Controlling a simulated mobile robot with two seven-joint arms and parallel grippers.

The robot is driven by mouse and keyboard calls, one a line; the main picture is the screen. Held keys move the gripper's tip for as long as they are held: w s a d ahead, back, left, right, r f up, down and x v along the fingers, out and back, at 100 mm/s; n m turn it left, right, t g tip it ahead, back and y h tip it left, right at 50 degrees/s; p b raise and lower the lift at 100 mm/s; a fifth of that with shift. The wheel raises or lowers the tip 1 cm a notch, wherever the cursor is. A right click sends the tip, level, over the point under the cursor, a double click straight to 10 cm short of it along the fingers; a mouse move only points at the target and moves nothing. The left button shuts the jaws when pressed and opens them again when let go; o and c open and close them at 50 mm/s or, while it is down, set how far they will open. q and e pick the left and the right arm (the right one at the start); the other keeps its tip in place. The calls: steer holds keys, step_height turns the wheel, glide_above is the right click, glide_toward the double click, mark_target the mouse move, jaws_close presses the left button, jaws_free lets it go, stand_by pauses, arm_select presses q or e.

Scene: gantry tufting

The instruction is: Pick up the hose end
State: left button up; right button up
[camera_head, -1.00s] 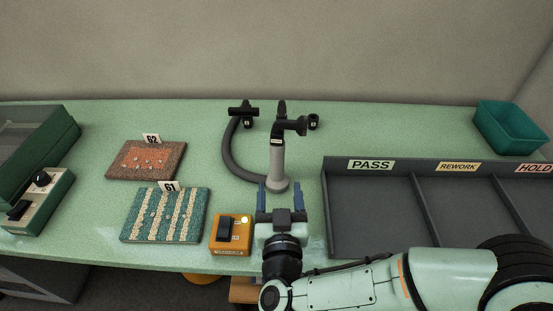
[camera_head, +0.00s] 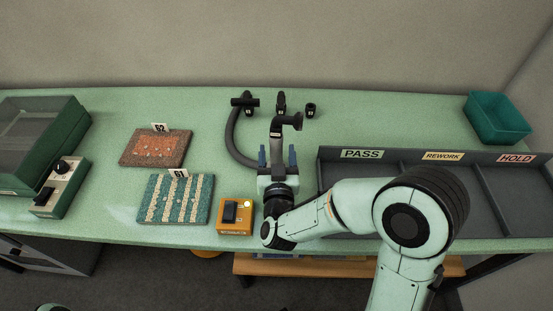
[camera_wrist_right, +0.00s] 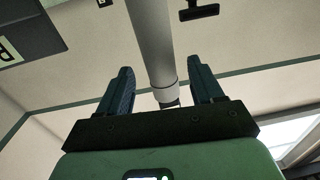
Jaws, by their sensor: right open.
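The hose (camera_head: 232,137) is a grey curved tube at the back middle of the green bench. It curves from a black T-shaped fitting (camera_head: 245,102) towards the upright grey hose end (camera_head: 276,148), which has a black angled head (camera_head: 287,121). My right gripper (camera_head: 277,156) is open, its two blue fingers on either side of the grey tube. In the right wrist view the tube (camera_wrist_right: 153,45) passes between the fingers (camera_wrist_right: 160,88), with gaps visible on both sides. The tube's lower end is hidden behind the gripper in the head view. My left gripper is not in view.
A grey tray marked PASS, REWORK and HOLD (camera_head: 401,164) stands close on the right. An orange switch box (camera_head: 235,216) sits just left of my right gripper. Tufted samples 61 (camera_head: 175,199) and 62 (camera_head: 155,149) lie farther left. A green bin (camera_head: 497,118) is back right.

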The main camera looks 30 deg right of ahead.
steer(key=x, duration=0.5)
steer(key=shift+p, duration=0.35)
steer(key=c, duration=1.1)
